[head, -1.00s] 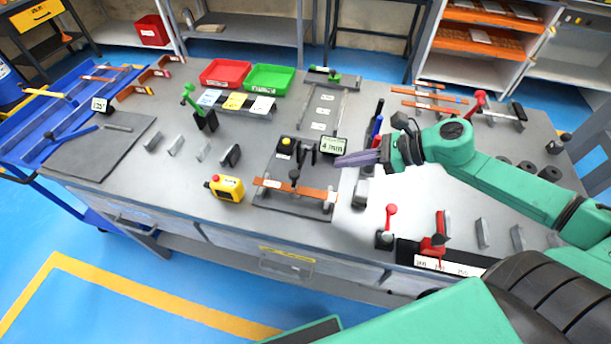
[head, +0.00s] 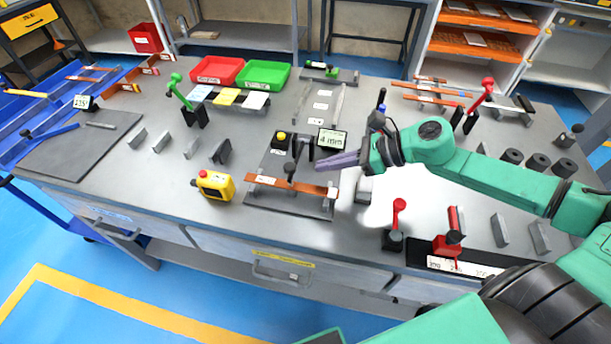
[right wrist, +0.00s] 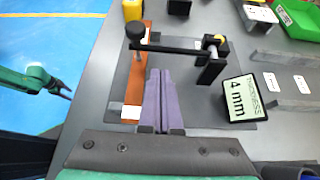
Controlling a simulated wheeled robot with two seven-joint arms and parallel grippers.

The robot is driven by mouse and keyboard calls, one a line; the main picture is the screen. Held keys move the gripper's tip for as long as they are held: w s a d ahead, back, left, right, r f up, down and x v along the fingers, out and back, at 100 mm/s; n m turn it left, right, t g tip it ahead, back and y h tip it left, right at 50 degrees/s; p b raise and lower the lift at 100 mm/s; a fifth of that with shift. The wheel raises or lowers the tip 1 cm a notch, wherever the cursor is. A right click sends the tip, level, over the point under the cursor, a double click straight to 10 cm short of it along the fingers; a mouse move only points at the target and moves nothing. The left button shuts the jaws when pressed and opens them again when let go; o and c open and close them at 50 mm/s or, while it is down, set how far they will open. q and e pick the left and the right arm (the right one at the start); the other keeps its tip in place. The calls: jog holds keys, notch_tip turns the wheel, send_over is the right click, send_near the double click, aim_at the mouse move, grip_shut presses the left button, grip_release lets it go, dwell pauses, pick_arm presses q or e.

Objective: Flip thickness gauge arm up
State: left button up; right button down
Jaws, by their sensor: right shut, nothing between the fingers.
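The thickness gauge is a black frame (right wrist: 211,66) with a horizontal arm (right wrist: 168,46) and a black round knob (right wrist: 137,32) at the arm's end. The arm lies across above a copper busbar (right wrist: 135,75); in the head view the gauge (head: 303,146) stands on a dark plate beside a "4 mm" display (head: 331,139). My right gripper (head: 318,166) is shut and empty, its purple fingers (right wrist: 160,72) pointing at the gauge arm just short of it in the wrist picture; contact cannot be told. My left gripper (right wrist: 64,91) shows small and dark at the left of the wrist view.
A yellow box with a red button (head: 215,185) stands left of the gauge plate. The display (right wrist: 241,97) is close right of my fingers. Red-handled tools (head: 397,219) stand at the front right. Red (head: 217,70) and green (head: 263,74) bins are behind.

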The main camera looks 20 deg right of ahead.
aim_at(297, 158)
jog(key=shift+w+a+f+b, duration=0.15)
jog(key=shift+a+f+b, duration=0.1)
jog(key=shift+f+b, duration=0.15)
jog(key=shift+w+a+r, duration=0.15)
jog(key=shift+a, duration=0.05)
jog(key=p+x, duration=0.1)
jog(key=x, duration=0.3)
jog(key=shift+w+a, duration=0.1)
jog(key=shift+a, duration=0.15)
pick_arm(q)
jog(key=shift+s, duration=0.15)
